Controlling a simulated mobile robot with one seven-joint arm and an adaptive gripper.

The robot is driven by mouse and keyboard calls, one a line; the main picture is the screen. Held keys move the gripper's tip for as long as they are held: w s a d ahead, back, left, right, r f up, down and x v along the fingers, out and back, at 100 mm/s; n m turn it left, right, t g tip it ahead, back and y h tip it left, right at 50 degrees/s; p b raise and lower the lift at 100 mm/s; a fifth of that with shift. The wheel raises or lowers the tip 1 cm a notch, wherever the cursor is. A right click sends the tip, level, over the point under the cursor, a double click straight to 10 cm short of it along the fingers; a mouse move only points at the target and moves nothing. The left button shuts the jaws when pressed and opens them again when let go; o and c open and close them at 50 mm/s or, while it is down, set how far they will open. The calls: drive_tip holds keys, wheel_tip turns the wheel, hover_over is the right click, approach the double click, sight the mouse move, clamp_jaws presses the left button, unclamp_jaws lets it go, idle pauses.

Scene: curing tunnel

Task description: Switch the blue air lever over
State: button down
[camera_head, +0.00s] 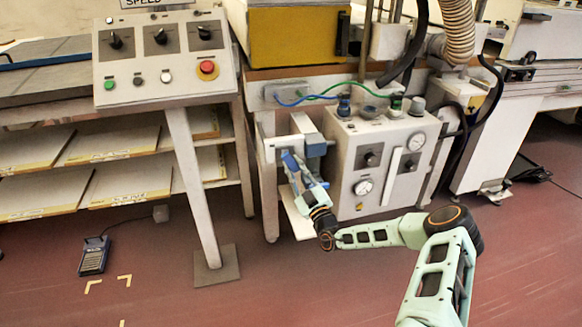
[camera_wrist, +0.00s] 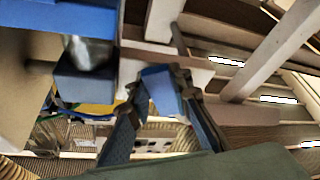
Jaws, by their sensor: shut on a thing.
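The blue air lever (camera_head: 289,160) is at the left side of the grey control box, beside a small white block with a grey cylinder. My gripper (camera_head: 298,170) reaches it from below and in front. In the wrist view, my gripper (camera_wrist: 160,98) has its two dark fingers on either side of the blue lever end (camera_wrist: 158,84), shut on it. A blue bar (camera_wrist: 62,16) and a blue-grey block (camera_wrist: 84,82) show at upper left in that view. The lever's pivot is hard to make out.
The grey control box (camera_head: 340,155) with gauges and knobs stands just right of the gripper. A sloped panel (camera_head: 165,62) with a red button is at left, on a white leg (camera_head: 193,190). A foot pedal (camera_head: 94,256) lies on the floor. The front floor is largely clear.

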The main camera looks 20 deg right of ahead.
drive_tip(key=m, duration=0.1)
drive_tip(key=m+h, duration=0.1)
drive_tip(key=a+m, duration=0.1)
drive_tip(key=m, duration=0.1)
drive_tip(key=shift+f+t+h, duration=0.3)
drive_tip(key=shift+h, duration=0.1)
drive_tip(key=shift+a+m+h, duration=0.3)
drive_tip(key=shift+m+h, duration=0.3)
drive_tip(key=shift+m, duration=0.5)
drive_tip(key=shift+a+m+h, duration=0.25)
drive_tip(key=shift+m+h, duration=0.35)
drive_tip(key=shift+m, duration=0.5)
drive_tip(key=shift+a+m, duration=0.1)
drive_tip(key=shift+m, duration=0.2)
drive_tip(key=c, duration=1.7)
unclamp_jaws()
drive_tip(key=v, duration=1.2)
drive_tip(key=shift+f, duration=0.15)
drive_tip(key=shift+a, duration=0.1)
